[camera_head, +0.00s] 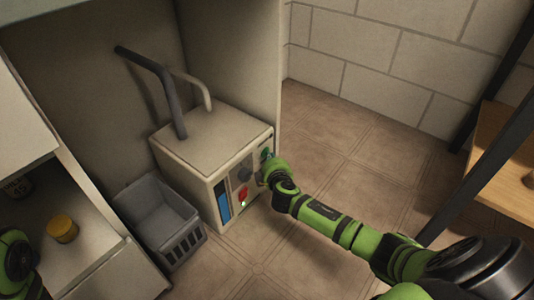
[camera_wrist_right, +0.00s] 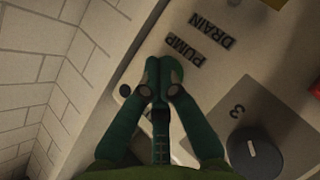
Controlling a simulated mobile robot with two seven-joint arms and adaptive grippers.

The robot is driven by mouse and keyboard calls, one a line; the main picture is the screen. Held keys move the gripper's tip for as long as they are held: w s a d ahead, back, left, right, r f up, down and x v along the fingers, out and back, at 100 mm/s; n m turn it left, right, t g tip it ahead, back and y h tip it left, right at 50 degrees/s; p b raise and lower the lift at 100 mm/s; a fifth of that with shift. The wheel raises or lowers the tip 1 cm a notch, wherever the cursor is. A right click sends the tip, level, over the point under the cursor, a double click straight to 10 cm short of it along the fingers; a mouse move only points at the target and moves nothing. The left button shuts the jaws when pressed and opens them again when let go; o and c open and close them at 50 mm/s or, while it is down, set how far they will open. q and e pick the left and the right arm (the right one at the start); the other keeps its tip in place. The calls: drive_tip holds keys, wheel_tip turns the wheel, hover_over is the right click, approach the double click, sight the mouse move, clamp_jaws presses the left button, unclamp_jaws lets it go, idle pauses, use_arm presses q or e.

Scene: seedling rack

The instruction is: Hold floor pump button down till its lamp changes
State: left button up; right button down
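The floor pump is a pale box (camera_head: 205,142) standing on the floor in the alcove, its control panel facing right. My right gripper (camera_head: 267,170) is at the panel's upper right part. In the right wrist view, my right gripper (camera_wrist_right: 163,70) has its fingers together, with the tips over a round green button (camera_wrist_right: 178,68) beside the PUMP label (camera_wrist_right: 184,51). The fingers hide most of the button; I cannot tell how far it is pressed. A small dark round spot (camera_wrist_right: 125,90), possibly the lamp, looks unlit. Only part of my left arm shows at the lower left; its gripper is out of view.
A dark knob (camera_wrist_right: 254,154) is on the panel beside my fingers. The panel also has a red part (camera_head: 243,194) and a blue strip (camera_head: 223,200). A grey basket (camera_head: 160,215) stands left of the pump. A yellow-lidded jar (camera_head: 62,228) is on a shelf.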

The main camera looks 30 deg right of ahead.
drive_tip(key=shift+s, duration=0.15)
idle(0.3)
drive_tip(key=shift+s+d+p, duration=0.3)
drive_tip(key=shift+s+p, duration=0.1)
drive_tip(key=shift+s, duration=0.2)
drive_tip(key=shift+s+d+p, duration=0.3)
drive_tip(key=shift+s, duration=0.45)
drive_tip(key=shift+s+d+p, duration=0.25)
drive_tip(key=shift+s+d, duration=0.1)
drive_tip(key=shift+s, duration=0.45)
drive_tip(key=shift+s+d+p, duration=0.3)
drive_tip(key=shift+s, duration=0.45)
